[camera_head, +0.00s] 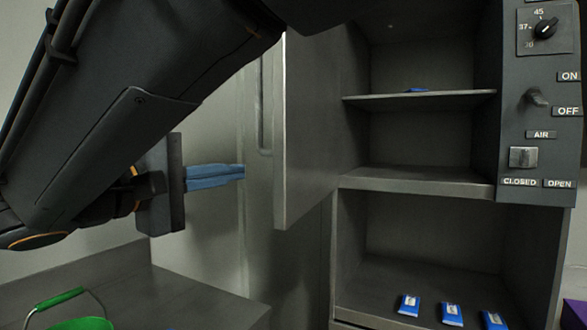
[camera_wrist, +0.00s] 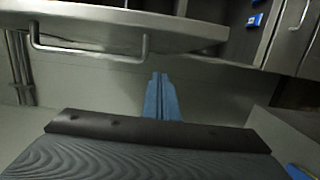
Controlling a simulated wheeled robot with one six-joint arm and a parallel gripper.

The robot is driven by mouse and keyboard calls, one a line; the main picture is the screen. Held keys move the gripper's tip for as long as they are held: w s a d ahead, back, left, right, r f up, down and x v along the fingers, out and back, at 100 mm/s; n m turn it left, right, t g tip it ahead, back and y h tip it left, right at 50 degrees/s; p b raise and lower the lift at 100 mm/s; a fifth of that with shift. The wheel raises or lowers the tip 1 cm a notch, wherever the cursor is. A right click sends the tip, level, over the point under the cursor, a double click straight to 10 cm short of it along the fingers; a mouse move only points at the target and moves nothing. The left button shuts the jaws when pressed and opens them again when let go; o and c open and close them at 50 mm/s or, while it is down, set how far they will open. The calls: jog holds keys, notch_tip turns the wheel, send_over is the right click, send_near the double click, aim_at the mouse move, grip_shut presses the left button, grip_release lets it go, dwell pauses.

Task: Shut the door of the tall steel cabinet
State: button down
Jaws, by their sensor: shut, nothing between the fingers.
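The tall steel cabinet (camera_head: 415,179) stands at the right in the head view with its upper compartment uncovered. Its grey door (camera_head: 305,130) stands open at the left side of that compartment, swung out toward me. The door also shows across the top of the wrist view (camera_wrist: 110,22), with a bar handle (camera_wrist: 88,52) on its face. My gripper (camera_head: 243,172) is shut and empty, its blue fingers pointing right toward the outer face of the door. In the wrist view the fingers (camera_wrist: 158,78) point at the door's edge region. I cannot tell whether they touch it.
A control panel (camera_head: 540,100) with a dial and switches is right of the compartment. Blue packets (camera_head: 409,305) lie in the open lower bay, and another (camera_head: 417,90) on the upper shelf. A grey counter (camera_head: 130,290) with a green bucket (camera_head: 80,323) is below my arm.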

aim_at(273, 171)
jog(key=shift+w+d+p, duration=0.6)
jog(key=shift+w+d, duration=0.05)
jog(key=shift+d, duration=0.5)
jog(key=shift+w+d+p, duration=0.55)
jog(key=shift+w+d, duration=0.1)
jog(key=shift+d, duration=0.45)
jog(key=shift+w+d+p, duration=0.6)
jog(key=shift+w+d, duration=0.05)
jog(key=shift+d, duration=0.5)
